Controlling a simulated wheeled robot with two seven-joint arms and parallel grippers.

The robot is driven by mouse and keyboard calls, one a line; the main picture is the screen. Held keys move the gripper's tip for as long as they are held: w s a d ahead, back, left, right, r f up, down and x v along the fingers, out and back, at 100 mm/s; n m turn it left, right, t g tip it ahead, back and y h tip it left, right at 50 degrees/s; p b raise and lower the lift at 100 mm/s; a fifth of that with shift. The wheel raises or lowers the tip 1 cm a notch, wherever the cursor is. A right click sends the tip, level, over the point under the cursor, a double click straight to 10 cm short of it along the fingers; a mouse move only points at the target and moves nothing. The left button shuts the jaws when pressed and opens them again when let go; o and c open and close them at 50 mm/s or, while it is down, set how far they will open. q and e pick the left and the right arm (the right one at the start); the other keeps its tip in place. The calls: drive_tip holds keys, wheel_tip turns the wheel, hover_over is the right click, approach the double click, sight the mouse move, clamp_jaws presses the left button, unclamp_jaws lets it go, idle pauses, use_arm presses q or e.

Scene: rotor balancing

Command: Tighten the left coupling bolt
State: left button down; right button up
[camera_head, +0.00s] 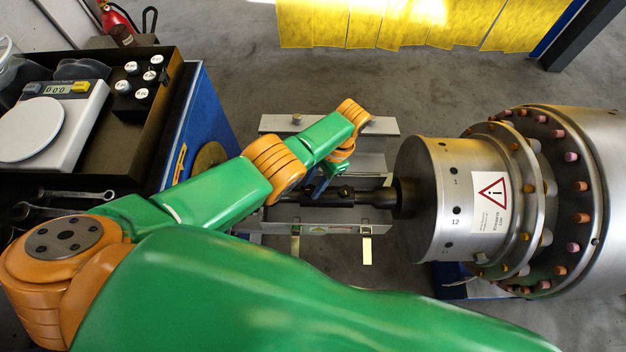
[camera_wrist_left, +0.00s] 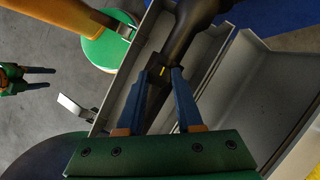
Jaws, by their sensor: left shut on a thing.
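A dark shaft with a thicker, coupling-like section (camera_head: 340,196) runs left from the steel drum's hub, above a grey metal channel (camera_head: 375,150). I cannot make out a bolt on it. My left gripper (camera_head: 318,188) reaches down to this section, its blue fingers beside it and partly hidden by my arm.
A steel drum (camera_head: 440,190) with numbered marks and a warning label joins a large bolted flange (camera_head: 560,200) at right. Yellow curtains (camera_head: 400,22) hang behind.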

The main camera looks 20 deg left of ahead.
use_arm(q)
drive_tip(key=shift+m, duration=0.4)
drive_tip(key=c, duration=0.6)
unclamp_jaws()
drive_tip(key=shift+o, duration=0.2)
drive_tip(key=v, duration=0.7)
drive_tip(key=shift+d, duration=0.1)
